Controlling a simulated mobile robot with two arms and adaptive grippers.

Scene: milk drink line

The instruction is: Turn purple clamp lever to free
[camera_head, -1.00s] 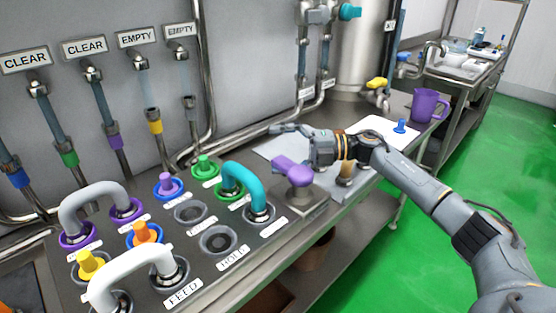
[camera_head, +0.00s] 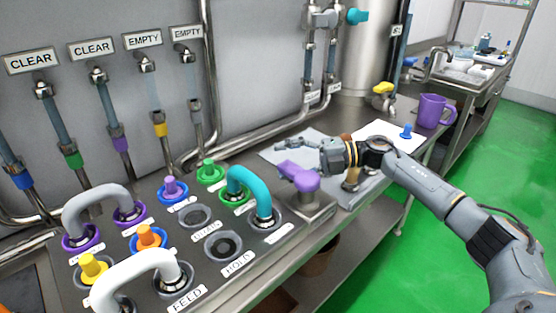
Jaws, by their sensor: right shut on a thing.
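The purple clamp lever (camera_head: 305,180) sits on a grey square block at the right end of the fitting panel, its narrower end pointing up and left. My right gripper (camera_head: 293,149) is at the lever's far side, with a finger extending left just behind and above it. It is shut on the lever; the exact contact is partly hidden by the lever. My left gripper is not in view.
The panel (camera_head: 215,272) holds a teal bent pipe (camera_head: 250,188), grey and white bent pipes, and coloured plugs. A purple jug (camera_head: 432,110) and a blue plug (camera_head: 406,131) stand farther back. Steel pipes run along the wall behind.

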